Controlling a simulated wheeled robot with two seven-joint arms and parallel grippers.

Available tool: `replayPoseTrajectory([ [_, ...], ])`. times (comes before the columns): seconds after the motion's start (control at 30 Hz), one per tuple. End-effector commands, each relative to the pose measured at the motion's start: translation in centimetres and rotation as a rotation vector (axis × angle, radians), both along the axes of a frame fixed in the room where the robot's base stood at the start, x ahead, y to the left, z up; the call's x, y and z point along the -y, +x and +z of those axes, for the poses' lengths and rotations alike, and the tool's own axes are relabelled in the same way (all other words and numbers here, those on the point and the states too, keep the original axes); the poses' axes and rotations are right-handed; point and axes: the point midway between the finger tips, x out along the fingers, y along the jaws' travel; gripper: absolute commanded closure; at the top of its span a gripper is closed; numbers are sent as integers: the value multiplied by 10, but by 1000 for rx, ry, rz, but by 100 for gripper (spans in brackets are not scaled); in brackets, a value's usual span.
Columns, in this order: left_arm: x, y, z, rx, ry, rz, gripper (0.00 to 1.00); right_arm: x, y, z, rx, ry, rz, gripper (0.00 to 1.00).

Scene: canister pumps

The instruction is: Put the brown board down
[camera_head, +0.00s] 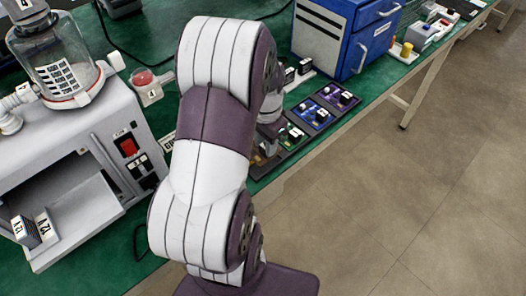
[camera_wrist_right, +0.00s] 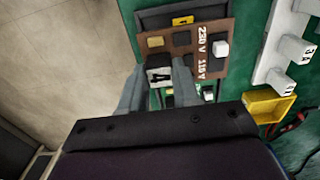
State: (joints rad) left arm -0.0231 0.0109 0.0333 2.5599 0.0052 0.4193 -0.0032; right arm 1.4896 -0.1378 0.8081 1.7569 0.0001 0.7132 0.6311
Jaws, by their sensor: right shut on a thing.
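The brown board (camera_wrist_right: 213,38) shows in the wrist view, with "230 V" and "115 V" printed on it and several small blocks on top. My right gripper (camera_wrist_right: 158,74) has its two grey fingers closed on a black block with a white "4" label, at the board's near left corner. A dark tray (camera_wrist_right: 152,20) shows just beyond the board, partly covered by it. I cannot tell whether the board touches the tray or hangs above it. In the head view my right arm hides most of the gripper and the board. My left gripper is not in view.
Dark trays with a purple board (camera_head: 335,96), a blue board (camera_head: 309,112) and a green board (camera_head: 293,133) line the table edge. A blue cabinet (camera_head: 345,38) stands behind. A grey machine (camera_head: 85,150) is at left. A yellow bin (camera_wrist_right: 268,106) is at right in the wrist view.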

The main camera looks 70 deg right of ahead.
Motion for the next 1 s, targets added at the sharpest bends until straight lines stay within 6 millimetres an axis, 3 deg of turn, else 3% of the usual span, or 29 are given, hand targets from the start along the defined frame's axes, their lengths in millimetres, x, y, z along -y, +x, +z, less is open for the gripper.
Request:
replayPoseTrajectory([
  [0.13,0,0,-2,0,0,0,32,2,7,-12,0,2,0,100],
  [0.33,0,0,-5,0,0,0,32,1,6,-44,0,2,0,100],
  [0.67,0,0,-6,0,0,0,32,2,6,-48,0,0,0,100],
  [0.7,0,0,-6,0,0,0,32,2,6,-47,0,0,0,59],
  [0.77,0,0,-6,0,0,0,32,2,6,-47,0,0,0,43],
  [1.0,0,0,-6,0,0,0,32,2,6,-47,0,0,0,43],
])
